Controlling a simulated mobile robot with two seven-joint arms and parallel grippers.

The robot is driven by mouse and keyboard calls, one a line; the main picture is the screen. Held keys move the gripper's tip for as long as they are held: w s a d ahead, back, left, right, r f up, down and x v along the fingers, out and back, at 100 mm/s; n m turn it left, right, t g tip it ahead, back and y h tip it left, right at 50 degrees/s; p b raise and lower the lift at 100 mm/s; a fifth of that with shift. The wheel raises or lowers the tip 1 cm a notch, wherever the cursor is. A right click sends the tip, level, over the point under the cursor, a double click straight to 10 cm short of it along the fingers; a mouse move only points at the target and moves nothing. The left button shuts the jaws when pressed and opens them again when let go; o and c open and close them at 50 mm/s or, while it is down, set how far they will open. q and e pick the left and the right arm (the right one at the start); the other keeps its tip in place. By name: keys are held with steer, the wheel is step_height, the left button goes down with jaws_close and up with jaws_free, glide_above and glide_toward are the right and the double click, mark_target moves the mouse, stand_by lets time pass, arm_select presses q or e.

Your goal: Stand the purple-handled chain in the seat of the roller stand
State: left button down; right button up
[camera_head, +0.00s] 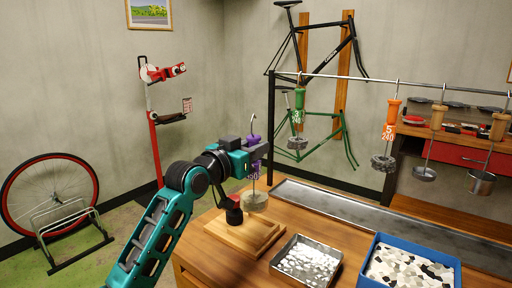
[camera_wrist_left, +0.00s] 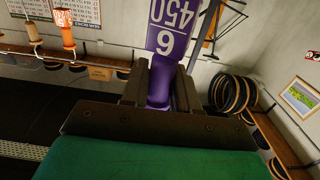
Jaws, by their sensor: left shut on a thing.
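My left gripper (camera_head: 251,154) is shut on the purple handle (camera_head: 254,142) of the chain. The handle is upright, with a hook at its top. It also shows in the left wrist view (camera_wrist_left: 160,90), between the fingers (camera_wrist_left: 159,88), with white numbers on it. A pale coiled chain (camera_head: 255,202) hangs on a thin rod below the handle. It is over a stepped wooden base (camera_head: 240,237), which seems to be the roller stand's. A dark red and black part (camera_head: 233,212), perhaps its roller, is just left of the coil. Whether they touch, I cannot tell. The seat is not clearly visible.
On the wooden bench (camera_head: 210,258), a metal tray (camera_head: 325,285) of white pieces and a blue crate (camera_head: 372,240) are right of the base. A long metal trough (camera_head: 340,213) lies behind. Chains with green (camera_head: 297,110) and orange handles (camera_head: 391,115) hang from a rail (camera_head: 360,78).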

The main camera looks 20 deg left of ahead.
arm_select(q)
steer(key=shift+f+b, duration=2.25)
steer(key=shift+b, duration=0.1)
steer(key=shift+f, duration=0.15)
steer(key=shift+r, duration=0.2)
steer(key=shift+p, duration=0.4)
steer(key=shift+f, duration=0.15)
